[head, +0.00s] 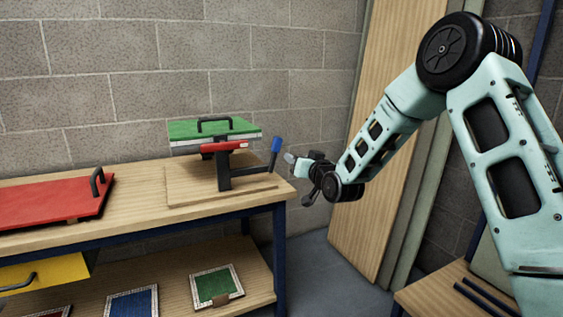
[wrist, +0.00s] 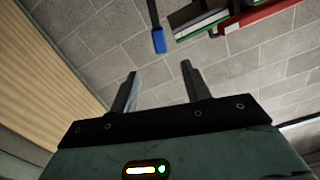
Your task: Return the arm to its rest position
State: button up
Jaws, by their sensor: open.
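My gripper (head: 300,164) is at the right end of the workbench, just right of a blue-handled lever (head: 276,144). In the wrist view my gripper (wrist: 160,78) has its two fingers apart with only grey block wall between them. It touches nothing that I can see. My arm reaches in from the right side of the head view, bent at a black joint. The blue lever tip also shows in the wrist view (wrist: 158,40), beyond the fingers and upper left of centre.
A green panel (head: 185,130) with a black handle sits on a red and black stand (head: 222,170) on the workbench (head: 130,188). A red panel (head: 50,205) lies at left. Framed panels, one green (head: 214,286), lie on the lower shelf. A wooden board (head: 375,120) leans behind my arm.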

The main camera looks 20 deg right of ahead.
jog(key=s+a+f+n+g+y, duration=0.1)
jog(key=s+a+f+n+g, duration=0.15)
jog(key=s+a, duration=0.4)
jog(key=s+a+f+n+g+y, duration=0.1)
jog(key=s+a+g, duration=0.3)
jog(key=s+a, duration=0.3)
jog(key=s+a+f+n+g+y, duration=0.1)
jog(key=s+a+f+n+g, duration=0.15)
jog(key=s+a, duration=0.45)
jog(key=s+a+f+n+g+h, duration=0.15)
jog(key=s+g, duration=0.25)
jog(key=s, duration=0.9)
jog(key=s+d+n+g+h, duration=0.15)
jog(key=s+g, duration=0.25)
jog(key=s, duration=0.9)
notch_tip(320, 180, up, 23)
jog(key=s+g+p, duration=0.1)
jog(key=p, duration=2.2)
jog(key=shift+s+r+n, duration=0.2)
jog(key=shift+s+n, duration=0.2)
jog(key=shift+a, duration=0.1)
jog(key=shift+c, duration=0.4)
